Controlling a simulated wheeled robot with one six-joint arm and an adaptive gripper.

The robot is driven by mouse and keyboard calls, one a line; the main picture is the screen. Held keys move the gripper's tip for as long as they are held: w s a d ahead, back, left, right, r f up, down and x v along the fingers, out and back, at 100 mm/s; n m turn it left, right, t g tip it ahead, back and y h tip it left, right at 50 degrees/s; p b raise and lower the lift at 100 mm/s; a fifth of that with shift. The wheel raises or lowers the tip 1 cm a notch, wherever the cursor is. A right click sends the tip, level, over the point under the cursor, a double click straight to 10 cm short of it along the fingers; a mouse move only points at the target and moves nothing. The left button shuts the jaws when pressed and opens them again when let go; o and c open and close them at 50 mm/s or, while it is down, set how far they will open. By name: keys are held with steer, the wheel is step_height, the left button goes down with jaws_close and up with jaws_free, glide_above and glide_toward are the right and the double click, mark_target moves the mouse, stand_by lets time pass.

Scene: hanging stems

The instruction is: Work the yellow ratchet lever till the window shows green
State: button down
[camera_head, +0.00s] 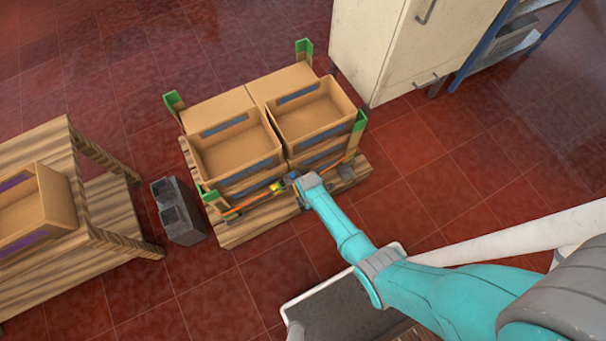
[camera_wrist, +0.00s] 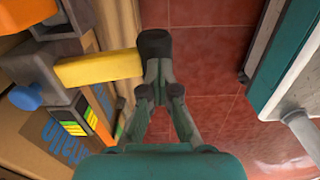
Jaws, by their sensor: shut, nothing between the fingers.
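The yellow ratchet lever (camera_wrist: 100,68) reaches from a dark grey ratchet body (camera_wrist: 45,70) on the left of the wrist view towards my gripper. My gripper (camera_wrist: 155,45) is shut and empty, its fingertips together at the lever's right end. They look to be touching or very close to it; I cannot tell which. Below the lever is a dark block with small green, yellow and orange marks (camera_wrist: 90,116); I cannot tell which of these is the window. A blue knob (camera_wrist: 25,97) is at the left. In the head view the lever (camera_head: 277,187) is a small yellow spot at the front of the load.
Cardboard boxes (camera_head: 235,148) with green corner guards stand on a wooden pallet (camera_head: 235,232), with an orange strap (camera_head: 247,204) along the front. Grey crates (camera_head: 178,212) and a wooden table (camera_head: 60,265) stand left. A white cabinet (camera_head: 385,50) is behind. Red tiled floor is open at right.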

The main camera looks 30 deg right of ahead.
steer(key=shift+s+r, duration=0.1)
steer(key=shift+r, duration=0.75)
steer(key=shift+c, duration=1.6)
jaws_free()
step_height(320, 180, up, 9)
steer(key=shift+s, duration=0.1)
